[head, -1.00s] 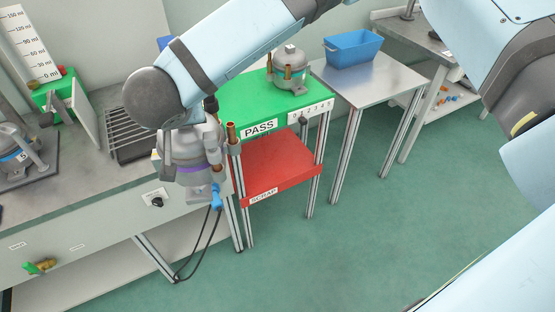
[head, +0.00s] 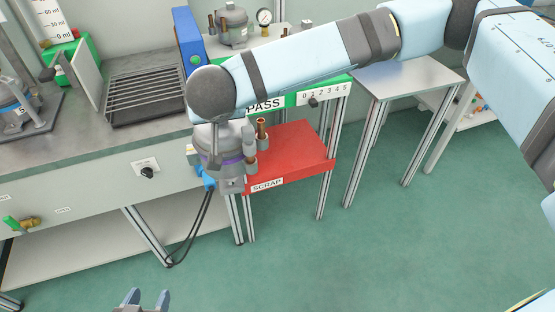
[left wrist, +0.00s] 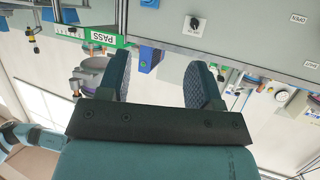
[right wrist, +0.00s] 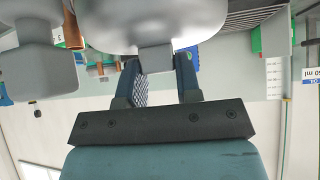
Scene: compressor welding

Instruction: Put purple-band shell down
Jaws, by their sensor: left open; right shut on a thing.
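The purple-band shell (head: 236,163) is a grey compressor body with a purple stripe and copper stubs. It hangs roughly upright below my right gripper, in front of the bench end and the red SCRAP shelf (head: 290,152). In the right wrist view its grey underside or side (right wrist: 150,18) fills the top. My right gripper (right wrist: 160,75) is shut on a grey tab of it; in the head view my right arm hides the grip. My left gripper (head: 142,298) is open and empty at the bottom of the head view, and its spread fingers show in the left wrist view (left wrist: 160,85).
The green PASS shelf (head: 340,88) lies above the SCRAP shelf, largely covered by my right arm. A bare metal table (head: 415,75) stands to the right. The bench (head: 75,160) has a slotted rack (head: 150,95). A blue fitting (head: 206,179) with black cables hangs near the shell.

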